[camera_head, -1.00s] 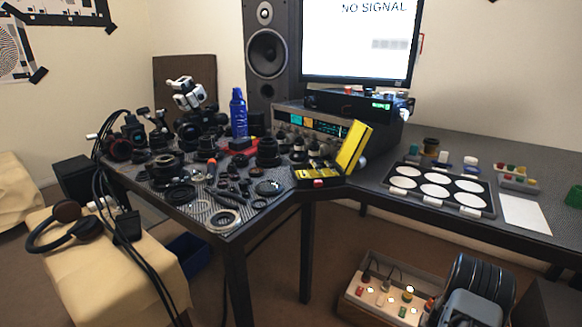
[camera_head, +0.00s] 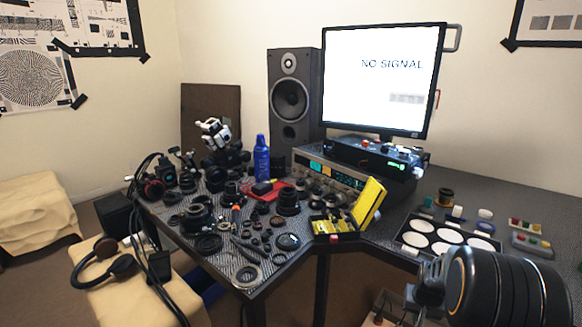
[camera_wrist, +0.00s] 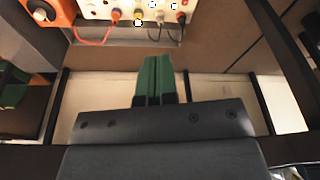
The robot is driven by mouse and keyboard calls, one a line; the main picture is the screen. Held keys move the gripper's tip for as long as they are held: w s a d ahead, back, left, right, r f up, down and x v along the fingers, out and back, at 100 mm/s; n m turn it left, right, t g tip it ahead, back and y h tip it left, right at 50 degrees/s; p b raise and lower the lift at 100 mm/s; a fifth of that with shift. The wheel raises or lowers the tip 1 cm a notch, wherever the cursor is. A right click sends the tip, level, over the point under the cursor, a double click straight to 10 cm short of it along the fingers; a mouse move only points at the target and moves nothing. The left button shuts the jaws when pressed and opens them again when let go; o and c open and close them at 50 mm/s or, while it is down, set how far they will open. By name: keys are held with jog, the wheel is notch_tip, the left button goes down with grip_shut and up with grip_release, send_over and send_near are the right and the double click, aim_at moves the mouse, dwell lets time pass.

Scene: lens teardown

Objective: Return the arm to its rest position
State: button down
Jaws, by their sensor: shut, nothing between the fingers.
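My gripper (camera_wrist: 154,80) shows in the wrist view with its two green fingers pressed together and nothing between them. It hangs in free air, apart from the panel above it in the picture. In the head view, a thick dark part of my arm (camera_head: 505,287) fills the lower right corner. It stands in front of the right table. The gripper itself is not visible in the head view.
A lit panel box with knobs and cables (camera_wrist: 130,12) lies at the top of the wrist view. The left table (camera_head: 262,302) is crowded with lens parts. A white-disc tray (camera_head: 416,240) lies on the right table, partly behind my arm.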

jog(key=s+a+r+n+p, duration=0.15)
jog(key=a+r+p, duration=0.25)
jog(key=r, duration=0.5)
jog(key=s+a+r+t+p, duration=0.1)
jog(key=s+a+r+p, duration=0.3)
jog(key=r, duration=0.4)
jog(key=s+a+r+n+p, duration=0.1)
jog(key=a+r+p, duration=0.35)
jog(key=r, duration=0.45)
jog(key=s+a+r+n+p, duration=0.1)
jog(key=s+a+r+p, duration=0.3)
jog(key=r, duration=0.2)
jog(key=s+a+r+n+y+p, duration=0.1)
jog(key=s+a+r+p, duration=0.2)
jog(key=s+r, duration=0.2)
jog(key=shift+s+a+r+p, duration=0.15)
jog(key=shift+a+r+p, duration=0.25)
jog(key=shift+r, duration=0.3)
